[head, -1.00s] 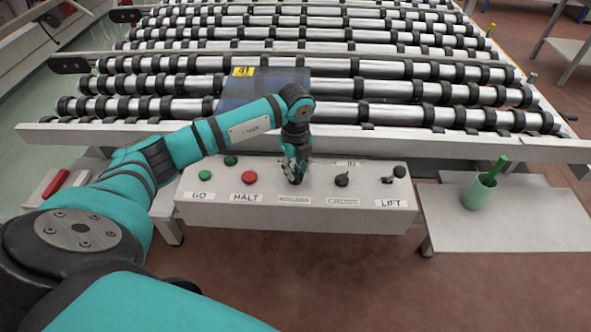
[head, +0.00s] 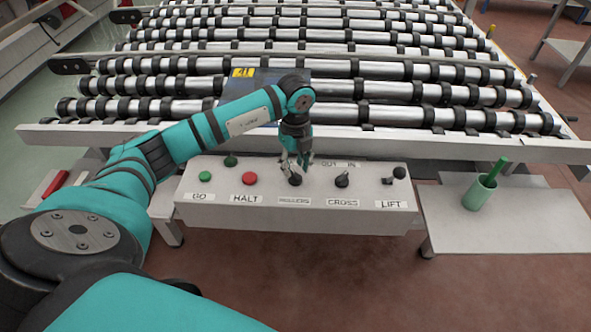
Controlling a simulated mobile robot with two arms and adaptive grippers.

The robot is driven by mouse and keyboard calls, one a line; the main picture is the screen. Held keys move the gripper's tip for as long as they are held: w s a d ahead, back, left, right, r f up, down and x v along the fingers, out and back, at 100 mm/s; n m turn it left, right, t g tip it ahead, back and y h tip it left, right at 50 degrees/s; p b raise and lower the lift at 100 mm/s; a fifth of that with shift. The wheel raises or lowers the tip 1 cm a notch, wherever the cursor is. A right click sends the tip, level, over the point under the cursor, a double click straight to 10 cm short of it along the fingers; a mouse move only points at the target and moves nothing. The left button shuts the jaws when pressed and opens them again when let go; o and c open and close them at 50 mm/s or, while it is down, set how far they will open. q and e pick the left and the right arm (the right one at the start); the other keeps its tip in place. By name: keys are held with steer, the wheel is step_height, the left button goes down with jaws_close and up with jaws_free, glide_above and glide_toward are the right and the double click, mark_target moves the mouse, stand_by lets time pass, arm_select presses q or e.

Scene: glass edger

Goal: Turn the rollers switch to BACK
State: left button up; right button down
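The rollers switch (head: 295,180) is a black knob on the light control box (head: 240,212), above the label ROLLERS (head: 294,201). My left gripper (head: 296,167) points down just above and behind this knob. Its fingers look spread apart, with the knob's top showing below them. I cannot tell whether a finger touches the knob. The position marks around the rollers switch are hidden behind the gripper. My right gripper is not in the head view.
The CROSS knob (head: 342,180) and LIFT lever (head: 388,181) are to the right. The red HALT button (head: 249,178) and green GO button (head: 205,176) are to the left. A green cup (head: 480,192) stands on the side shelf (head: 530,215). The roller table (head: 400,143) lies behind.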

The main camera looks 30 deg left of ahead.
mark_target(295, 174)
arm_select(q)
step_height(295, 174, up, 10)
steer(key=shift+f, duration=0.2)
stand_by(0.4)
